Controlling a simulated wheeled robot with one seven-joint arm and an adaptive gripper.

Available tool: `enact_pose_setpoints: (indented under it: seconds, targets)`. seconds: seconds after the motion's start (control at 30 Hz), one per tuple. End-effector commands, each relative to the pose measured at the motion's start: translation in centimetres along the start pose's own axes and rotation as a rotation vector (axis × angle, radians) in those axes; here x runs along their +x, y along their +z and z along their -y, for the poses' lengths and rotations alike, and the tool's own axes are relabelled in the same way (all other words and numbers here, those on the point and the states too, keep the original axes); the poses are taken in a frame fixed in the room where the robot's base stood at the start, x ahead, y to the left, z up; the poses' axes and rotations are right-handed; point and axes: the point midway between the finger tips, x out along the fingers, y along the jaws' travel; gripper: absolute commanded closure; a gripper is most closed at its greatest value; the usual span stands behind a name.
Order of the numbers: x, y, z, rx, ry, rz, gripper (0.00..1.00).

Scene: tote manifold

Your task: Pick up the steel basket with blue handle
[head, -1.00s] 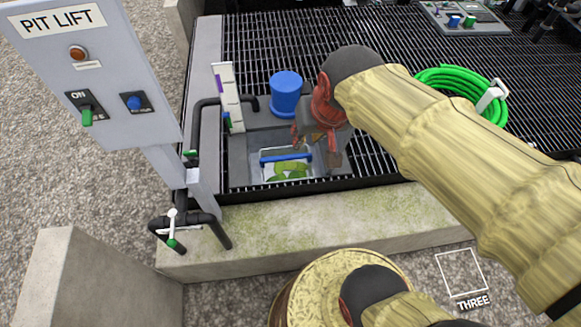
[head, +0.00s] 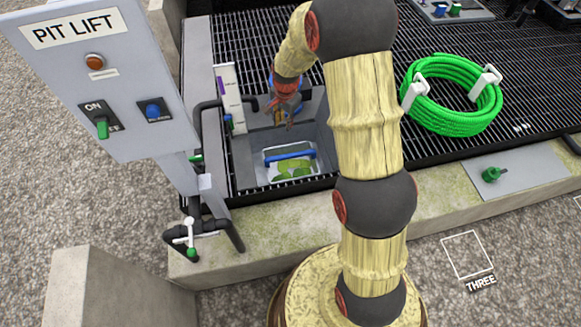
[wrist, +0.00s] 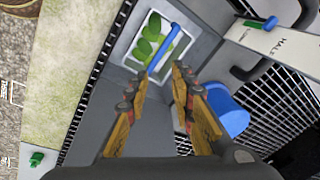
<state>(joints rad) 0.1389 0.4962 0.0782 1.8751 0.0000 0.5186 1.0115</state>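The steel basket (head: 265,166) sits low in the grey pit, in the opening of the grating, with its blue handle (head: 290,155) across the top and green leafy contents inside. In the wrist view the basket (wrist: 133,54) lies ahead of the fingertips, its blue handle (wrist: 164,49) near and apart from them. My gripper (head: 283,115) hangs above the pit, a little behind the basket in the head view. In the wrist view my gripper (wrist: 160,80) has its two fingers spread with nothing between them. Part of the basket's near side is hard to see.
A white marked gauge (head: 228,90) stands at the pit's left edge. Pipes and the PIT LIFT panel (head: 110,80) are left. A green hose coil (head: 450,95) lies right.

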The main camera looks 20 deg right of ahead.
Motion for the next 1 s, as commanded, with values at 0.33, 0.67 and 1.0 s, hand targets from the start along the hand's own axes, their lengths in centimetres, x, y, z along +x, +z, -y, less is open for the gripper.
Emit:
enact_pose_setpoints:
  seconds: [0.33,0.67,1.0]
  targets:
    - [18.0,-1.6,-2.2,0.322,0.093,0.036,0.76]
    - [31.2,-0.7,-6.8,0.565,0.158,0.044,0.76]
    - [35.7,-0.1,-8.3,0.621,0.172,0.044,0.76]
